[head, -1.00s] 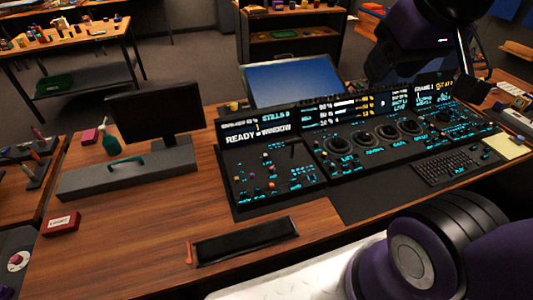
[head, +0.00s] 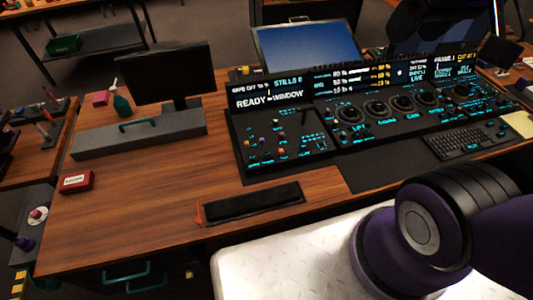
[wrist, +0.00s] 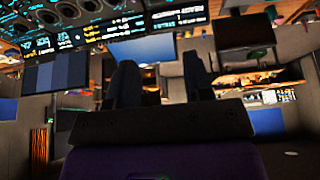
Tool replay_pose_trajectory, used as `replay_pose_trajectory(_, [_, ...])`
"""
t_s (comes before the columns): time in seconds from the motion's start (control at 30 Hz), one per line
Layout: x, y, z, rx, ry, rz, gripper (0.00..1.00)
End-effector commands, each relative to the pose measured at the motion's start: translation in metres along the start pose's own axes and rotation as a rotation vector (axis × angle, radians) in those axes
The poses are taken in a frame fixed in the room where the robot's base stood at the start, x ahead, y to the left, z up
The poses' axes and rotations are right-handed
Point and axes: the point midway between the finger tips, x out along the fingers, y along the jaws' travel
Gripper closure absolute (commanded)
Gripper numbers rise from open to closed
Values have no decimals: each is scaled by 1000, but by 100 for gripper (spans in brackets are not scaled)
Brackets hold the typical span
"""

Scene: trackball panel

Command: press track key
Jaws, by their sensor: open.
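The dark control panel (head: 280,140) stands on the wooden desk, with lit cyan labels, small keys, knobs and several round black dials. Its display strip reads "READY IN WINDOW" (head: 267,100). I cannot tell which key is the track key; the labels are too small to read. In the wrist view the panel's dials and screens (wrist: 70,38) show along the top left, beyond the fingers. My gripper (wrist: 160,78) is open and empty, its two dark fingers apart and touching nothing visible. In the head view its fingertips cannot be made out.
A keyboard (head: 458,141) lies right of the panel's front. A blue monitor (head: 305,47) stands behind, a black monitor (head: 168,75) to the left. A black tray (head: 252,204), a red box (head: 77,182) and a green bottle (head: 121,102) are on the desk.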

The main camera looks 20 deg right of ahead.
Motion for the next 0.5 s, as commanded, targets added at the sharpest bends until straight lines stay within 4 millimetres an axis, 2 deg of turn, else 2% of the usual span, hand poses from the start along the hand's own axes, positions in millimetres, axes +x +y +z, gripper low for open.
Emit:
replay_pose_trajectory(0.03, [0,0,0,0,0,0,65])
replay_pose_trajectory(0.2, [0,0,0,0,0,0,100])
replay_pose_trajectory(0.5, [0,0,0,0,0,0,100])
